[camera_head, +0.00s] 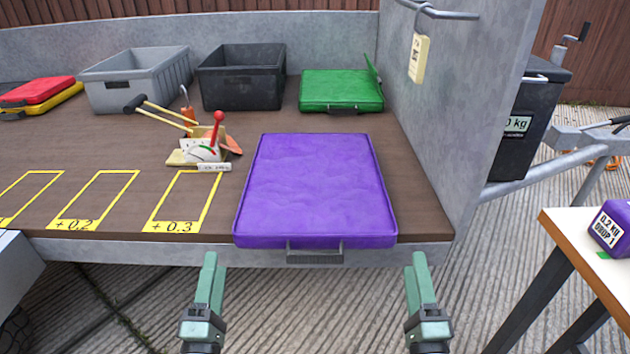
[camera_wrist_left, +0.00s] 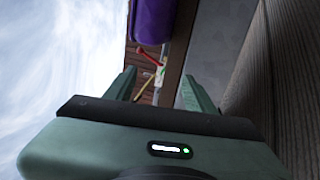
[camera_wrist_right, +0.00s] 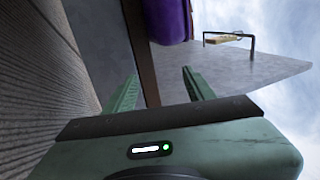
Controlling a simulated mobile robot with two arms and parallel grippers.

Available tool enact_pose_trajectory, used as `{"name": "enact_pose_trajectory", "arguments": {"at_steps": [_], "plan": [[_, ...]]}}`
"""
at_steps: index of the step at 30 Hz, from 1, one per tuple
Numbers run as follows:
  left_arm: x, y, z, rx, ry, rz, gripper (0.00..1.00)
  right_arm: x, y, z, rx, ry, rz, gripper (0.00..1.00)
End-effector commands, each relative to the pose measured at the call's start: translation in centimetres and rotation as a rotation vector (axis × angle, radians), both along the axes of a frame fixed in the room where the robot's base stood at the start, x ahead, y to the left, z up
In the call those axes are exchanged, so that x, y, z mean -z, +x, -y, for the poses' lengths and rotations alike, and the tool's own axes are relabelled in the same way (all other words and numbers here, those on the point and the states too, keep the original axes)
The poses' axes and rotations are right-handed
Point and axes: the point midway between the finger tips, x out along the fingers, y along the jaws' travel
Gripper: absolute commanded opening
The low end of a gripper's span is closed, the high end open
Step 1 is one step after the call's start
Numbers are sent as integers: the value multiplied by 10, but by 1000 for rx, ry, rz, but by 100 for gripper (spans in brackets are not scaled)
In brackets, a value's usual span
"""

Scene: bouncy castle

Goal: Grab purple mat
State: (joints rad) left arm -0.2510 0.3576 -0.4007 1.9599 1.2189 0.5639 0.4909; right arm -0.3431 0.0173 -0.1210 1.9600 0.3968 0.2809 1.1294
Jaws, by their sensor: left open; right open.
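The purple mat (camera_head: 315,190) lies flat on the brown trailer bed, its front edge at the bed's front edge. A grey handle (camera_head: 314,246) sticks out at its front. The mat's edge also shows in the left wrist view (camera_wrist_left: 153,20) and the right wrist view (camera_wrist_right: 168,20). My left gripper (camera_head: 211,275) is open and empty, in front of the bed near the mat's front left corner. My right gripper (camera_head: 420,275) is open and empty, in front of the bed just right of the mat's front right corner. Neither touches the mat.
A green mat (camera_head: 340,90), a black crate (camera_head: 242,80), a grey crate (camera_head: 135,82) and red and yellow mats (camera_head: 42,92) stand behind. A device with a red-knobbed lever (camera_head: 205,148) is left of the purple mat. A grey wall (camera_head: 445,110) bounds the right side.

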Motion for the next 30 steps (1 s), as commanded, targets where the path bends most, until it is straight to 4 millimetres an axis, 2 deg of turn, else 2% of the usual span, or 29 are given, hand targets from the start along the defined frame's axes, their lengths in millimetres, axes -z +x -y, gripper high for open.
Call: {"name": "enact_pose_trajectory", "arguments": {"at_steps": [3, 8, 12, 30], "plan": [[-8, 21, 0, 0, 0, 3, 55, -7, 22, 0, 1, 1, 2, 55], [-14, 41, 1, 1, -2, 2, 55, -13, 41, -1, 1, 1, 1, 55], [-12, 38, 12, 2, -2, -1, 55, -11, 38, -12, -1, 2, -2, 55], [-11, 38, 23, 0, 0, -1, 55, -11, 38, -23, -1, 0, -2, 55]]}}
